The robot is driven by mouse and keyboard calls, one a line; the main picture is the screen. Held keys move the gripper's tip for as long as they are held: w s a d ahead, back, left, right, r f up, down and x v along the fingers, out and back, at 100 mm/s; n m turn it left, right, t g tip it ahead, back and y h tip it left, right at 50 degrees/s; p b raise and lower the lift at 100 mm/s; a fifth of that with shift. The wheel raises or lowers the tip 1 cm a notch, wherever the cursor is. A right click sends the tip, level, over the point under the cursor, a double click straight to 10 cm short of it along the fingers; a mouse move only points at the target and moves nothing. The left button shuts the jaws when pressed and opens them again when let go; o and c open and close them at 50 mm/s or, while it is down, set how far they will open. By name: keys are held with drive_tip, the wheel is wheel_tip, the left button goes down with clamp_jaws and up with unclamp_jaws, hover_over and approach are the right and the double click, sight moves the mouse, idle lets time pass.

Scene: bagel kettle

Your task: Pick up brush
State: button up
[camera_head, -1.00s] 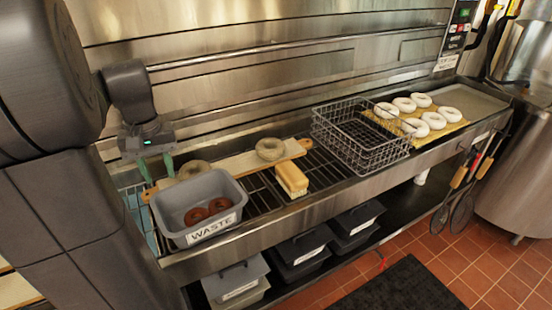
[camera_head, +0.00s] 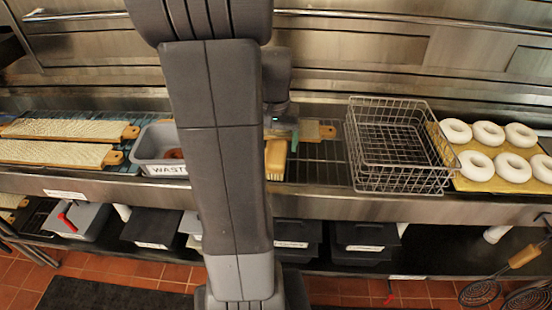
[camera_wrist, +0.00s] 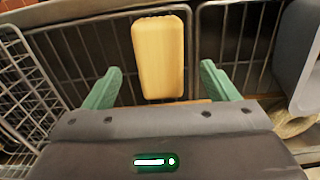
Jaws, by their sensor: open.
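The brush (camera_head: 276,158) is a block with a tan wooden top and paler bristles. It lies on the dark wire rack between the waste bin and the wire basket, partly hidden by my arm in the head view. In the wrist view the brush (camera_wrist: 158,52) is upright in the picture, just ahead of my gripper and between the lines of its fingers. My gripper (camera_wrist: 160,78) is open, with one green finger on each side and a gap to the brush on both sides. Nothing is held. In the head view my gripper is mostly hidden behind my arm.
A grey waste bin (camera_head: 150,146) holding brown rings stands left of the brush. A wire basket (camera_head: 398,150) stands to the right, beside white rings on a yellow board (camera_head: 490,180). Burlap-topped boards (camera_head: 60,152) lie far left. A wooden board end (camera_head: 318,130) lies behind.

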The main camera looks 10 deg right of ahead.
sight(276, 152)
drive_tip(key=f, duration=0.4)
drive_tip(key=shift+w+d+f, duration=0.15)
drive_tip(key=shift+w+f, duration=0.2)
drive_tip(key=shift+f, duration=0.05)
drive_tip(key=shift+c, duration=0.4)
drive_tip(key=c, duration=1)
